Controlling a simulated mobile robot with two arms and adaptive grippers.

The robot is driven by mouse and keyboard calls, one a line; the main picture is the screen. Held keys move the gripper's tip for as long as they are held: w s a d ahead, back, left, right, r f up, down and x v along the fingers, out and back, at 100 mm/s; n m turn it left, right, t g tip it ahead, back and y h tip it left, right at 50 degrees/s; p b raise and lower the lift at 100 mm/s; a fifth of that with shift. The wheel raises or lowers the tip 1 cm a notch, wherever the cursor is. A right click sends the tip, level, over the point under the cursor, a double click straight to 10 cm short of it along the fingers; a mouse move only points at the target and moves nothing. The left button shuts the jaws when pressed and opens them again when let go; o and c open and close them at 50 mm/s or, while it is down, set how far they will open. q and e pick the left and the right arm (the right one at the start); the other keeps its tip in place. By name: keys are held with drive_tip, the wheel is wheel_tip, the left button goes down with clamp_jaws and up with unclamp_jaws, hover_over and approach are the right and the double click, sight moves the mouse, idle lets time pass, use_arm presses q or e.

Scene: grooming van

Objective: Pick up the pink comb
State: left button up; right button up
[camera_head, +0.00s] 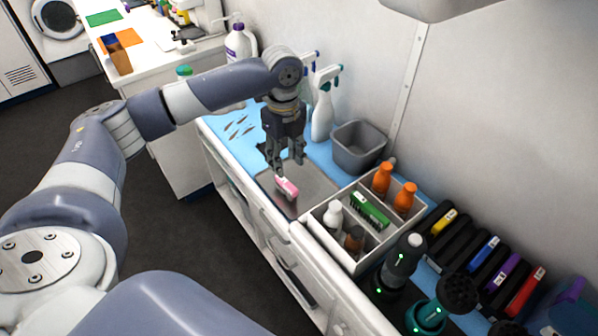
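A small pink object with a pale part, which I take as the pink comb (288,189), lies on a grey mat (305,172) on the blue counter top. My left gripper (287,167) points down just above and behind it. Its fingers are apart, and I see nothing between them. The fingertips are very close to the comb's upper end; I cannot tell whether they touch it. My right gripper is not in view.
A grey bin (358,146) and white spray bottle (322,112) stand behind. Dark grooming tools (404,262) stand at lower right. A white wall closes the back.

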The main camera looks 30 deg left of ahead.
sight(287, 183)
use_arm(q)
drive_tip(key=shift+w+a, duration=0.1)
drive_tip(key=shift+w, duration=0.3)
drive_tip(key=shift+f, duration=0.45)
drive_tip(key=f, duration=0.4)
drive_tip(key=shift+s, duration=0.4)
drive_tip(key=shift+w+f+p, duration=0.1)
drive_tip(key=shift+f+p, duration=0.2)
drive_tip(key=shift+p, duration=0.05)
wheel_tip(287, 183, down, 5)
drive_tip(key=shift+w+r+p, duration=0.1)
drive_tip(key=shift+p, duration=0.4)
clamp_jaws()
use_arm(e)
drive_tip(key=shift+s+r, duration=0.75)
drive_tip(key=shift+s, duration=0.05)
